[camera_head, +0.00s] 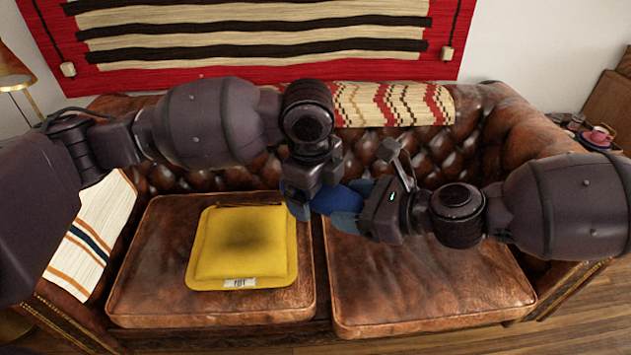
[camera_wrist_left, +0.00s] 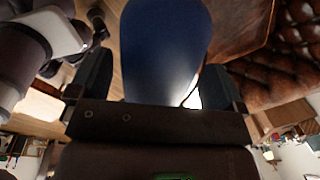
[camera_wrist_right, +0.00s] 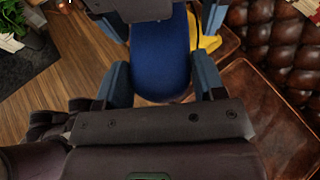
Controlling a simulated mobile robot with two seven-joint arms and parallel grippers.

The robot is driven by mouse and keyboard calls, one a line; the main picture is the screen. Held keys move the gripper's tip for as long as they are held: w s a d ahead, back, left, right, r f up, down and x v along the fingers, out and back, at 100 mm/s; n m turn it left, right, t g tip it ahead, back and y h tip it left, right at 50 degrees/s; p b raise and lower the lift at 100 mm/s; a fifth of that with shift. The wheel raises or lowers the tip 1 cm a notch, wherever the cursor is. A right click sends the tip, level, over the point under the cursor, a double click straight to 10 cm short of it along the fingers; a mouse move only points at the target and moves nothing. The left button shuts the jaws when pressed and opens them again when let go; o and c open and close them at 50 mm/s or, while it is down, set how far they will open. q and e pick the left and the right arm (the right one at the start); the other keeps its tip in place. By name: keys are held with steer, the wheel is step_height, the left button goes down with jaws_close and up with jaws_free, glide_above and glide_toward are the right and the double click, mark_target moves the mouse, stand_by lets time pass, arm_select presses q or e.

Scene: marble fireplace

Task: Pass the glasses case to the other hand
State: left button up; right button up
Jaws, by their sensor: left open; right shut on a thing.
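The blue glasses case (camera_head: 335,199) is held in the air between my two grippers, above the sofa seat. My right gripper (camera_head: 352,207) is shut on its right end. In the right wrist view the case (camera_wrist_right: 160,62) lies between the two fingers. My left gripper (camera_head: 303,197) is open at the other end of the case. In the left wrist view the case (camera_wrist_left: 165,45) reaches between the spread fingers, with a visible gap on the left side. Parts of the case are hidden by both grippers in the head view.
A brown leather sofa (camera_head: 430,285) lies below, with a yellow cushion (camera_head: 243,245) on its left seat. A patterned throw (camera_head: 390,105) hangs over the backrest, and a striped blanket (camera_head: 92,235) covers the left arm. A side table with a pink cup (camera_head: 598,137) stands at right.

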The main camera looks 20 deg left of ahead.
arm_select(q)
steer(key=c, duration=1)
arm_select(e)
steer(key=o, duration=1)
